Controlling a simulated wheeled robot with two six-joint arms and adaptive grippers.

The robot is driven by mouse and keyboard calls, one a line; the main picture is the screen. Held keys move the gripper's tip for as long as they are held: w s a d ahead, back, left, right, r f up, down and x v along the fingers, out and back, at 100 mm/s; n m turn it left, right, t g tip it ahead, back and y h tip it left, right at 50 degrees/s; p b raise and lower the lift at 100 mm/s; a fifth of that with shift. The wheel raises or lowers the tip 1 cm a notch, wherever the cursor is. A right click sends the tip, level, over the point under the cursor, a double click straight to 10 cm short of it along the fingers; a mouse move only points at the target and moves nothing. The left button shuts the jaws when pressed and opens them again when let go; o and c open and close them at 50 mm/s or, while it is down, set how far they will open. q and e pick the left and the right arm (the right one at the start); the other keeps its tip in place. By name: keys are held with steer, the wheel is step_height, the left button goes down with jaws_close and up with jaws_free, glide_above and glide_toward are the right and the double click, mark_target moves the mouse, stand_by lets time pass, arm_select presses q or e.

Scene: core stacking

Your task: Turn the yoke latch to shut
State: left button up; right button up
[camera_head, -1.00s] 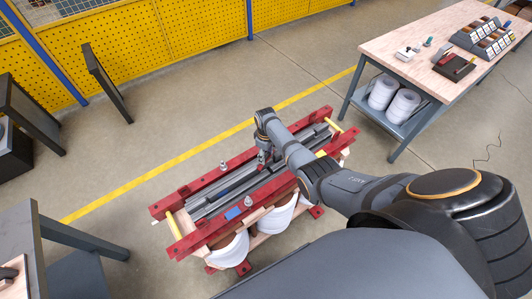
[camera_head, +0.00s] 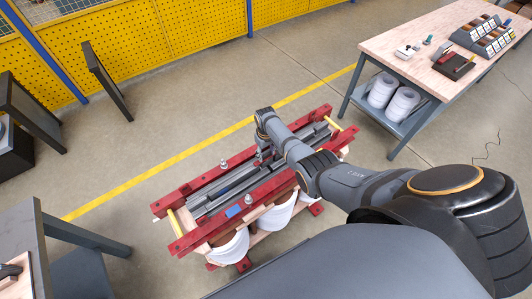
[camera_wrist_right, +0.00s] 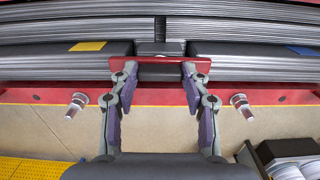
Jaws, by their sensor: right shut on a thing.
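The red yoke latch (camera_wrist_right: 160,68) shows in the right wrist view as a flat bar lying across the picture, roughly in line with the grey core bars (camera_wrist_right: 70,62). My right gripper (camera_wrist_right: 159,76) is shut on the latch, one finger towards each end of it. In the head view my right gripper (camera_head: 264,155) points down at the middle of the red-framed core (camera_head: 225,187). The latch is hidden there by the gripper and arm. My left gripper is not in view.
Metal bolts (camera_head: 223,163) stand up from the red frame rails (camera_head: 190,186). White coils (camera_head: 233,245) hang under the near rail. A workbench (camera_head: 400,50) stands at upper right and another (camera_head: 38,240) at lower left.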

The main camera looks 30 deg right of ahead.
mark_target(266, 155)
steer(key=o, duration=1.2)
steer(key=shift+c, duration=0.2)
step_height(266, 155, up, 12)
steer(key=shift+s, duration=0.1)
